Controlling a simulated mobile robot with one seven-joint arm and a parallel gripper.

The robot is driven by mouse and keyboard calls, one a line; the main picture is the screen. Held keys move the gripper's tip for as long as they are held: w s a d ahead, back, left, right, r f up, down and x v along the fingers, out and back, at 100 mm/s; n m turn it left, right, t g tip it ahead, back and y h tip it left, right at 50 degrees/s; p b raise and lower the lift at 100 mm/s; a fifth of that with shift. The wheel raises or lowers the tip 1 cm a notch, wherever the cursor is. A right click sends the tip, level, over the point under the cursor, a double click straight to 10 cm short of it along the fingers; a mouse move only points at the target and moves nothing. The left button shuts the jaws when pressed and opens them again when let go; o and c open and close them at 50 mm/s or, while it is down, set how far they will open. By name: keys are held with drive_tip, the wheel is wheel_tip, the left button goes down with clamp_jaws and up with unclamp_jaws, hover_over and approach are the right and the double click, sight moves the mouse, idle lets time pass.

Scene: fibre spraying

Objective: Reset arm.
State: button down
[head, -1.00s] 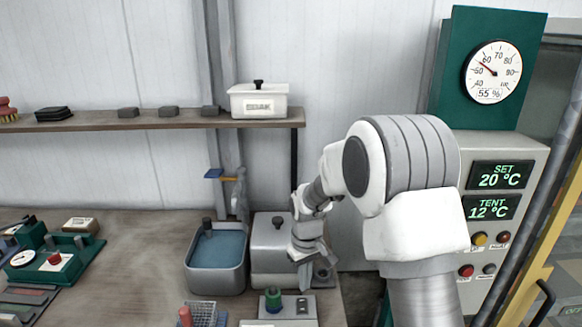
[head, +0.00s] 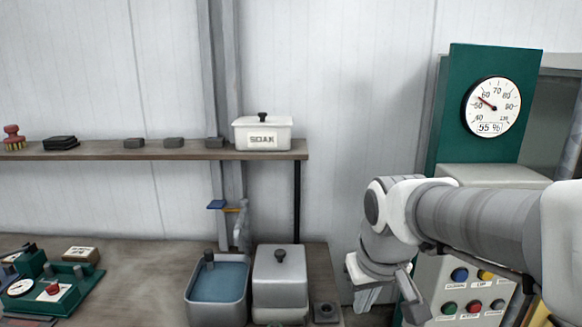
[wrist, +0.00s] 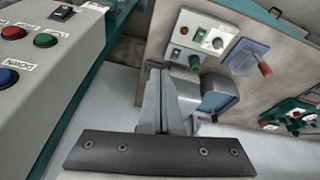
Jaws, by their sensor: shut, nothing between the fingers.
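My gripper shows in the wrist view (wrist: 157,75) with its two fingers together and nothing between them. In the head view my gripper (head: 413,305) hangs at the lower right, right of the bench end and in front of the control cabinet (head: 490,175). My forearm runs in from the right edge and covers the middle of the cabinet. The cabinet's lower buttons (head: 459,275) show below the forearm. In the wrist view a grey panel with red, green and blue buttons (wrist: 45,40) lies left of the fingers, apart from them.
The bench (head: 135,265) holds a blue-filled basin (head: 218,277), a lidded grey box (head: 279,278) and a green device (head: 55,290). A shelf (head: 100,154) above carries a white SOAK pot (head: 262,134). The humidity dial (head: 492,107) stands on top of the cabinet.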

drive_tip(key=s+d+r+m+t, duration=0.2)
drive_tip(key=s, duration=0.9)
drive_tip(key=shift+d, duration=0.15)
drive_tip(key=shift+w, duration=0.1)
idle(1.1)
